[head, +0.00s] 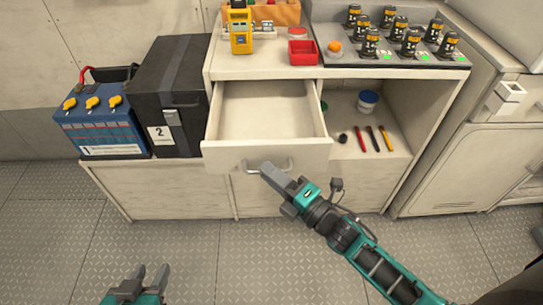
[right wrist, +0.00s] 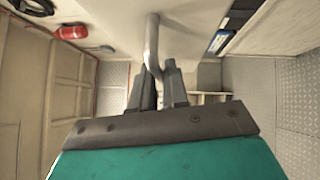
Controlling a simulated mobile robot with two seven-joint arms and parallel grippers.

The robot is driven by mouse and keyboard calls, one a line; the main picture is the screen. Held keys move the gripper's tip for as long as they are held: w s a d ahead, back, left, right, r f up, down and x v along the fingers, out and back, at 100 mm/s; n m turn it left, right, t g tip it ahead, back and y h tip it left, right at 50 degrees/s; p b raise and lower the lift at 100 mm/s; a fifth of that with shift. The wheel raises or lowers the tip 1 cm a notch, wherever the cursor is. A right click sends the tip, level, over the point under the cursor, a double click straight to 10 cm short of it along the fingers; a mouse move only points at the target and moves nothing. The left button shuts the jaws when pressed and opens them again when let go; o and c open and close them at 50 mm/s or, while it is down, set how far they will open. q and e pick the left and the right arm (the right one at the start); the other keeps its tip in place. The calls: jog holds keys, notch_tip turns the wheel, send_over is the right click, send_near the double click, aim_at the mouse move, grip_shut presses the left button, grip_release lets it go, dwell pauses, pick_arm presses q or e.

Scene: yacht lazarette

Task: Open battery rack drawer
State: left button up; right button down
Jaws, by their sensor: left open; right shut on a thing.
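The drawer (head: 268,158) in the cabinet stands pulled out, and its inside looks empty from above. Its curved metal handle (head: 288,166) is on the front panel. My right gripper (head: 268,172) is shut on the handle; in the right wrist view its fingers (right wrist: 160,90) close around the bar of the handle (right wrist: 152,45). My left gripper (head: 147,277) is open and empty, low at the bottom left in the head view, away from the cabinet.
A blue battery (head: 100,125) and a black box marked 2 (head: 170,95) stand left of the drawer. A yellow meter (head: 240,30), a red bin (head: 302,52) and a charger rack (head: 390,50) sit on top. An open shelf (head: 385,150) holds tools. The metal floor (head: 60,240) in front is clear.

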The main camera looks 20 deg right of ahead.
jog(key=shift+s+a, duration=0.1)
jog(key=shift+s, duration=0.25)
jog(key=c, duration=1.2)
grip_release()
jog(key=v, duration=1.3)
jog(key=shift+w, duration=0.1)
